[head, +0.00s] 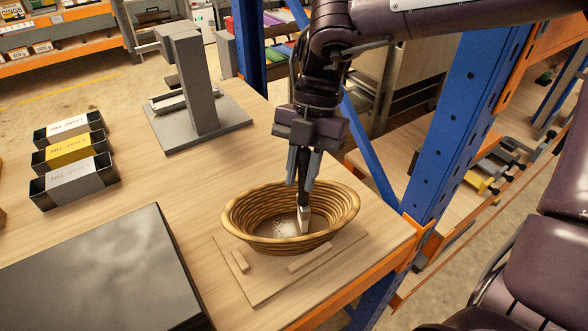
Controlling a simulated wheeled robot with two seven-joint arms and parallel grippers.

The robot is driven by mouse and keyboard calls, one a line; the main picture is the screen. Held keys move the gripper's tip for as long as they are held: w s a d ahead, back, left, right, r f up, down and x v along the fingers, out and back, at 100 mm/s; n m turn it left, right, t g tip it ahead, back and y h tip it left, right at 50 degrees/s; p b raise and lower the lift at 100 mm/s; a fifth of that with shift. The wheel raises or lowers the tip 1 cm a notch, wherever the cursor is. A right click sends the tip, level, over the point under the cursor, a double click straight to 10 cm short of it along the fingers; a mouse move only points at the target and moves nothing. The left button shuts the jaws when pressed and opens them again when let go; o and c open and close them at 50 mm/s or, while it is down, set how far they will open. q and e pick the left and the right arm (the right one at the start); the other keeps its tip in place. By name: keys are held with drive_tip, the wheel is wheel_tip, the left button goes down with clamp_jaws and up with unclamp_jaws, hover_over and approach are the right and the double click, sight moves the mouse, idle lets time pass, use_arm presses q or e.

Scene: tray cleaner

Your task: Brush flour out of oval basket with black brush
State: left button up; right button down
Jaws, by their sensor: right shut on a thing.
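The oval wicker basket (234,222) stands on a thin wooden board near the table's front right edge. Pale flour (285,228) is scattered on its floor. My right gripper (304,172) comes down from above and is shut on the black brush (303,192). The brush points down, and its pale lower end (303,217) is inside the basket, in its right half. I cannot tell whether the bristles touch the floor of the basket. The near wall hides part of the basket's inside. My left gripper is out of view.
The wooden board (258,288) has small raised strips. A large dark grey slab (95,270) lies front left. Several loaf tins (72,178) sit at the left, and a grey stand (195,90) at the back. A blue rack post (455,110) rises right of the basket.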

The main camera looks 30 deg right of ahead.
drive_tip(key=d, duration=0.2)
drive_tip(key=shift+s+d+p, duration=0.3)
drive_tip(key=shift+s+p, duration=0.05)
drive_tip(key=shift+s, duration=0.05)
drive_tip(key=shift+a, duration=0.15)
